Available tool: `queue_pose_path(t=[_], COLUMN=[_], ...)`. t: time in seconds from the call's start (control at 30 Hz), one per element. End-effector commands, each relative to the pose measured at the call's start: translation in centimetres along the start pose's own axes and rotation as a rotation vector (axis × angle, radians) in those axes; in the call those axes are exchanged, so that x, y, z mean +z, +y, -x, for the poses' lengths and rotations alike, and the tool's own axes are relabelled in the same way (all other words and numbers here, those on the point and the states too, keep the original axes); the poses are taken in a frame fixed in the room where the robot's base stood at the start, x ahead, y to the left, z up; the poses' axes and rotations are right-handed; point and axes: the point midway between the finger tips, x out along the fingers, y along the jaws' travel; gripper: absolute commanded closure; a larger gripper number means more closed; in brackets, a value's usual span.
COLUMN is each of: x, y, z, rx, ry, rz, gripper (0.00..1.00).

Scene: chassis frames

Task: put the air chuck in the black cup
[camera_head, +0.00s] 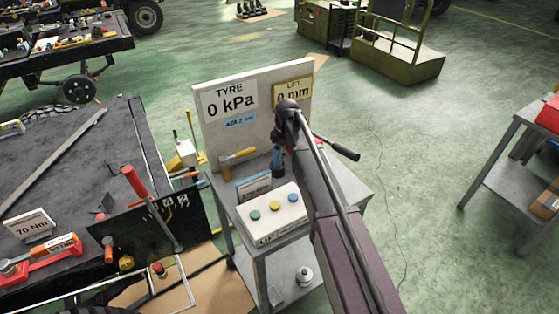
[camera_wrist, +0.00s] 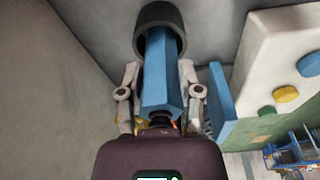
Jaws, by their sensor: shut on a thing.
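The air chuck, a blue faceted body (camera_wrist: 163,85), is between the two fingers of my gripper (camera_wrist: 159,74) in the wrist view. My gripper is shut on it. The far end of the chuck shows within the rim of the black cup (camera_wrist: 143,20); how deep it sits, and whether it touches the bottom, I cannot tell. In the head view, the blue chuck (camera_head: 277,154) shows just left of my arm, over the small grey stand, with the dark cup (camera_head: 278,171) at its lower end. My arm hides the fingers there.
On the stand, a white button box (camera_head: 270,215) and a blue sign (camera_head: 254,187) are close in front of the cup. A display panel (camera_head: 250,105) rises behind. A black workbench (camera_head: 75,190) stands at the left.

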Motion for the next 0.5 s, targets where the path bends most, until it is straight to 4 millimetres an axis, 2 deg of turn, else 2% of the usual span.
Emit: queue_pose_path(t=[0.03,0.2,0.5], x=[0.12,0.25,0.26], y=[-0.01,-0.02,-0.03], z=[-0.89,-1.78,-1.80], rx=[0.000,0.000,0.000], ry=[0.000,0.000,0.000], rz=[0.000,0.000,0.000], gripper=[1.00,1.00,1.00])
